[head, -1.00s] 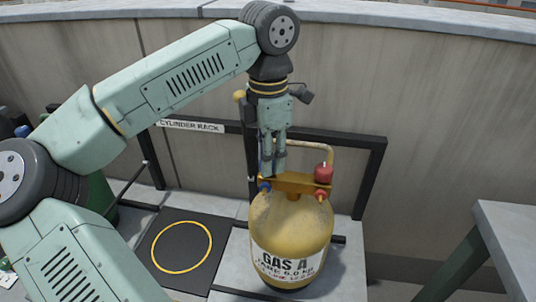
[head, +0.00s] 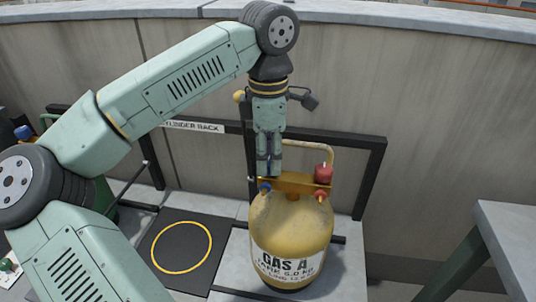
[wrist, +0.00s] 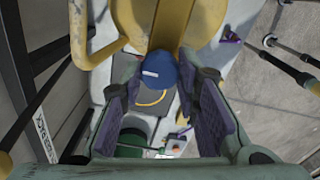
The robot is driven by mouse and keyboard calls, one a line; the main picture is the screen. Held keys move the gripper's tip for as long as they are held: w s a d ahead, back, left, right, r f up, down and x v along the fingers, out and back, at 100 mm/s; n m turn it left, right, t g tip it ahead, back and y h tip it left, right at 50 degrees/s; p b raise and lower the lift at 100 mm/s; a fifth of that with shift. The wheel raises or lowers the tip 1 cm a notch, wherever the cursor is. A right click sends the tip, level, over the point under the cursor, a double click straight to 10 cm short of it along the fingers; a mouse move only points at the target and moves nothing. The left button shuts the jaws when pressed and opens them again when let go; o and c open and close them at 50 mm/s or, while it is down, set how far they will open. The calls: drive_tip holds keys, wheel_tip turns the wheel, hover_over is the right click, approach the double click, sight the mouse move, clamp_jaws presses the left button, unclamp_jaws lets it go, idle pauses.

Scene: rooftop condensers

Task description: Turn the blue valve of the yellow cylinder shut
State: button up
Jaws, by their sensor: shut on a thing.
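The yellow cylinder (head: 290,235), labelled GAS A, stands upright on the grey floor in front of the rack. My gripper (head: 267,172) points straight down at the left end of the cylinder's top bracket. In the head view only a bit of the blue valve (head: 264,187) shows below the fingers. In the wrist view the blue valve (wrist: 161,71) has a small white mark and sits between the two finger pads. My gripper is shut on it. A red valve (head: 321,195) and a red cap (head: 323,173) are at the right of the cylinder's top.
A black rack frame (head: 376,165) with a cylinder rack sign (head: 196,126) stands behind, against the wall. A black mat with a yellow ring (head: 182,248) lies empty left of the cylinder. A grey table (head: 510,235) is at the right.

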sight(268, 161)
drive_tip(key=o, duration=1.2)
drive_tip(key=shift+c, duration=0.2)
drive_tip(key=shift+r, duration=0.15)
wheel_tip(268, 161, up, 12)
